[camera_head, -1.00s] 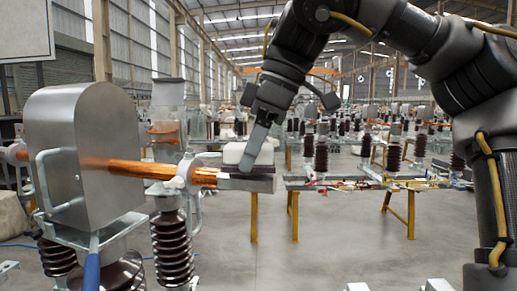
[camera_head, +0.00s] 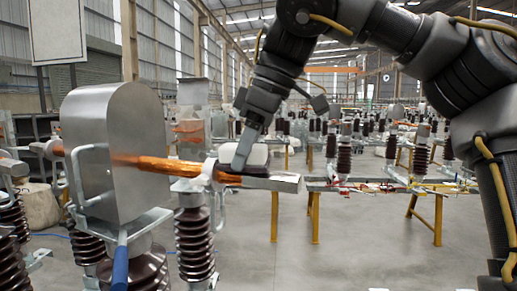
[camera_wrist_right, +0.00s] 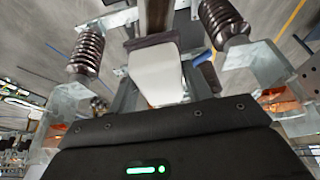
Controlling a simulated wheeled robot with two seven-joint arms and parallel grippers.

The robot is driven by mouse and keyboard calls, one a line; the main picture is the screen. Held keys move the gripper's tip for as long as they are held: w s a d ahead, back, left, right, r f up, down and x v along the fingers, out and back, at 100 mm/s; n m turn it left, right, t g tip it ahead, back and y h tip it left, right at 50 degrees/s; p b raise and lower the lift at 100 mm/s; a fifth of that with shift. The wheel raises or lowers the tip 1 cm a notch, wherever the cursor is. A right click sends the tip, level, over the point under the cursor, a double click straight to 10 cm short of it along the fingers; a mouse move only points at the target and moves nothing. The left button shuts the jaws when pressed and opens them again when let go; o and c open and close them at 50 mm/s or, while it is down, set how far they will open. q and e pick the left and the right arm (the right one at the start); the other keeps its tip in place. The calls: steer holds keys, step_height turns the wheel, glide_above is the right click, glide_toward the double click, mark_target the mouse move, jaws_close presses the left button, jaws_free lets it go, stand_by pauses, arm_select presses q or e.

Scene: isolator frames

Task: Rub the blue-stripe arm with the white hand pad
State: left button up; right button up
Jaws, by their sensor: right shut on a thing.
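The white hand pad (camera_head: 258,155), a white block with a dark underside, sits on top of the copper arm (camera_head: 150,163) of the near isolator, between its pale clamp and flat grey end (camera_head: 278,182). The dark underside appears to touch the arm. I see no blue stripe on this arm. My right gripper (camera_head: 240,160) comes down from above and is shut on the pad. My left gripper is not in view.
A rounded grey metal housing (camera_head: 118,150) stands left of the pad, with a blue handle (camera_head: 120,265) below it. Brown ribbed insulators (camera_head: 195,245) stand under the arm. Yellow-legged tables (camera_head: 315,215) are behind. Floor at centre right is clear.

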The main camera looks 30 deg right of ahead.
steer(key=shift+r, duration=0.1)
steer(key=shift+w+a+r, duration=0.15)
steer(key=shift+r, duration=0.65)
steer(key=shift+w+a+r, duration=0.1)
steer(key=shift+w+r, duration=0.05)
steer(key=shift+r, duration=0.6)
steer(key=shift+w+a+r, duration=0.15)
steer(key=shift+r, duration=0.65)
steer(key=shift+s+d+r, duration=0.15)
steer(key=shift+s+r, duration=0.1)
steer(key=shift+r, duration=0.3)
steer(key=shift+d, duration=0.1)
steer(key=shift+w, duration=0.15)
steer(key=shift+r, duration=0.2)
